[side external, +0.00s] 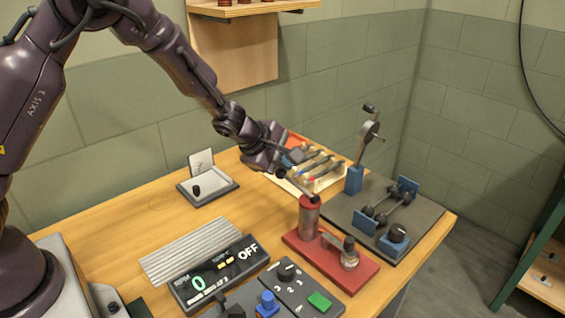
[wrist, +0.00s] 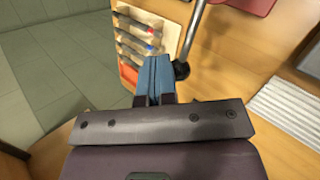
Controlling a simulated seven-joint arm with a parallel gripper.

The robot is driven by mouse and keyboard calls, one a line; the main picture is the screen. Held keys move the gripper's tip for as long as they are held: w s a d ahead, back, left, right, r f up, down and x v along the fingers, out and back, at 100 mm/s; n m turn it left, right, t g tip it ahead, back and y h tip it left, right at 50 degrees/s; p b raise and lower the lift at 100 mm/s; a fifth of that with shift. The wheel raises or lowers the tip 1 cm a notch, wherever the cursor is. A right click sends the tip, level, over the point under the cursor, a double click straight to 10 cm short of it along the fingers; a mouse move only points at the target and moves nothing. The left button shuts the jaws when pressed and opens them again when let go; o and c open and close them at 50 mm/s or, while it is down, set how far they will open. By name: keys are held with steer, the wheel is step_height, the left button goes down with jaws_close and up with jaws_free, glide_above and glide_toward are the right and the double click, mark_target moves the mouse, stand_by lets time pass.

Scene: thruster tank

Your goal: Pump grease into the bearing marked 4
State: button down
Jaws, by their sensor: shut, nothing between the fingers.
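A red grease pump (side external: 309,222) stands on a red base plate at the right front of the bench. Its lever, with a dark ball end (side external: 282,172), slopes up and left from the pump top. In the wrist view the lever's black ball (wrist: 181,70) is just right of my fingers. My gripper (side external: 296,156) is shut and empty, its blue fingers (wrist: 154,68) beside the ball; I cannot tell whether they touch. I cannot make out any bearing marked 4.
A display (side external: 218,273) reads OFF and 0. A blue knob (side external: 267,302) and green button (side external: 320,300) are in front. A dark plate (side external: 425,217) with a shaft rig is at right. Behind my gripper lies a tray of coloured tools (side external: 318,170).

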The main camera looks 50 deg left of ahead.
steer(key=shift+a+f, duration=0.2)
steer(key=shift+f, duration=0.45)
steer(key=shift+a+f, duration=0.15)
steer(key=shift+f, duration=0.45)
stand_by(1.1)
stand_by(0.4)
steer(key=shift+d+r, duration=0.25)
steer(key=shift+r, duration=0.65)
steer(key=shift+d+r, duration=0.25)
steer(key=shift+r, duration=0.7)
steer(key=shift+d+r, duration=0.25)
steer(key=shift+r, duration=0.65)
step_height(320, 180, up, 5)
glide_above(290, 181)
steer(key=shift+f, duration=0.1)
